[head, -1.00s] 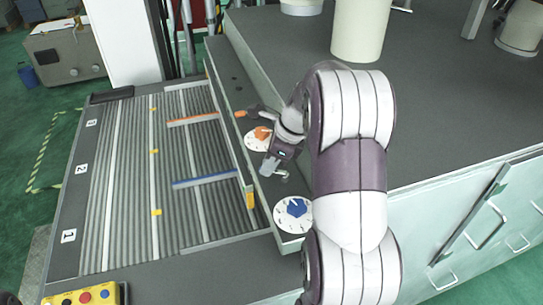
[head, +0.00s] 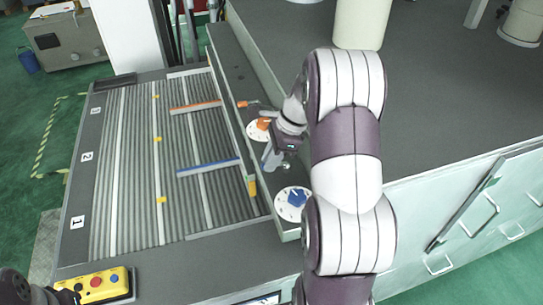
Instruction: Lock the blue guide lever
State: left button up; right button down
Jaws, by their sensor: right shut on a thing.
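My right gripper (head: 269,161) comes down at the guide strip beside the slatted conveyor, between the orange dial and the blue dial. It is shut on the blue guide lever, which is mostly hidden by the fingers and wrist. The white dial with the blue knob (head: 297,198) is just below and right of the gripper. The blue guide bar (head: 208,167) lies across the conveyor to the left of the gripper. A dark part of my left arm shows at the lower left corner; its fingers cannot be made out.
The orange lever (head: 243,104), orange knob (head: 263,124) and orange guide bar (head: 195,107) are above the gripper. A yellow button box (head: 117,281) stands at the front left. The grey worktop (head: 440,110) to the right is mostly clear, with pale cylinders at the back.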

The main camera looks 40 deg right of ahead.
jog(key=c, duration=1)
grip_release()
jog(key=shift+c, duration=0.2)
